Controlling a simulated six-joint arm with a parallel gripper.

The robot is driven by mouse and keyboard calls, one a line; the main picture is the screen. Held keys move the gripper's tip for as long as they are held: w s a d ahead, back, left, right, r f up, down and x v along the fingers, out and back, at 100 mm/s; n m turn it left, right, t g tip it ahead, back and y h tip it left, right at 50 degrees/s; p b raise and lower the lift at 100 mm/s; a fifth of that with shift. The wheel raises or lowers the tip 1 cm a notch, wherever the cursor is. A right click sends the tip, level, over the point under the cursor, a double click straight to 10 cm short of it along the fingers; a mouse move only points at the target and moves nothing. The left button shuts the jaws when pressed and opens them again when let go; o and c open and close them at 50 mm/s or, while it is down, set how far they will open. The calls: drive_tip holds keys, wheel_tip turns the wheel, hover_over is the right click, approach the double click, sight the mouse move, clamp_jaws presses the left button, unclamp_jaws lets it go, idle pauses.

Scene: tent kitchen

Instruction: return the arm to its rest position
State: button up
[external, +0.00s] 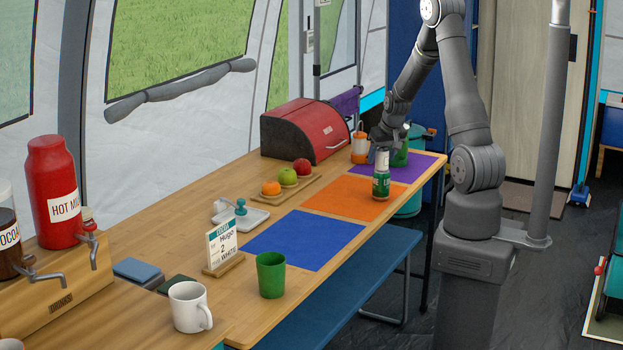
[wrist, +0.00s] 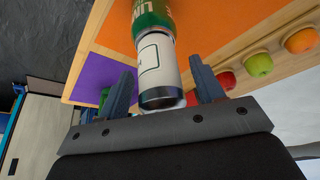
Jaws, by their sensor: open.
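My gripper (external: 383,142) is low over the far part of the table, just above a green-and-white cylinder (external: 381,187) that stands upright on the orange mat (external: 335,200). In the wrist view my gripper (wrist: 163,84) has its two fingers apart. The white end of the cylinder (wrist: 155,62) shows between them, with gaps on both sides. I cannot tell how far the fingertips reach down along it. My arm is bent forward from its base beside the table.
A green item (external: 401,158) stands on the purple mat (external: 424,166) close behind my gripper. The blue mat (external: 305,238) is bare. A pole (external: 548,130) rises right of my arm.

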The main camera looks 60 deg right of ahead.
drive_tip(key=v, duration=1.2)
drive_tip(key=x, duration=1.2)
drive_tip(key=shift+w+r, duration=0.1)
drive_tip(key=shift+r, duration=0.2)
drive_tip(key=r, duration=0.2)
drive_tip(key=s+r, duration=0.1)
drive_tip(key=r, duration=0.1)
drive_tip(key=shift+d, duration=0.1)
drive_tip(key=shift+s+d+r, duration=0.15)
drive_tip(key=shift+s, duration=0.1)
drive_tip(key=shift+o, duration=0.2)
